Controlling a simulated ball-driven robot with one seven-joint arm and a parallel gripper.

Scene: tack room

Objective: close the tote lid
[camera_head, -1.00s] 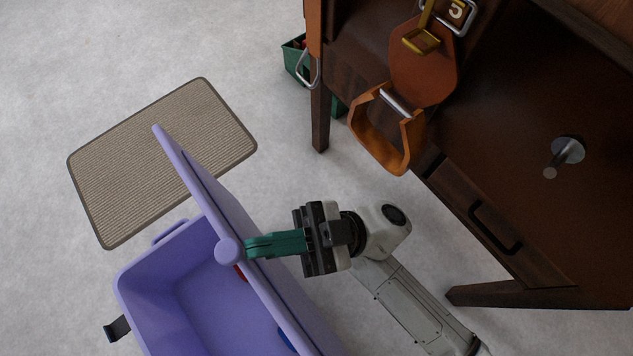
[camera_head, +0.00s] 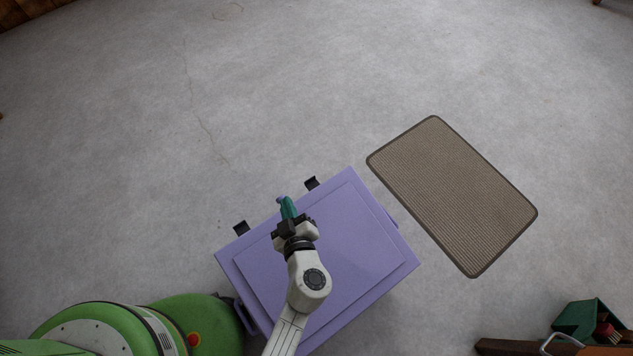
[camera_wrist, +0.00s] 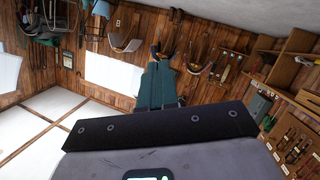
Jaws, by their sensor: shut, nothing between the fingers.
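The purple tote's lid (camera_head: 350,240) lies over the tote in the head view and hides the inside. From above I cannot tell whether a small gap is left under its edge. My gripper (camera_head: 286,203) has green fingers, is shut and empty, and is at the lid's upper-left edge, between two dark latches (camera_head: 311,183) (camera_head: 241,228). A bit of the purple lid knob (camera_head: 281,199) shows beside the fingertips; contact is unclear. In the wrist view my gripper's green fingers (camera_wrist: 157,88) are together, and the tote does not show.
A beige ribbed mat (camera_head: 452,196) lies on the floor right of the tote. A green crate (camera_head: 588,320) and a dark wooden piece of furniture (camera_head: 520,348) are at the lower right. The grey floor above and left of the tote is clear.

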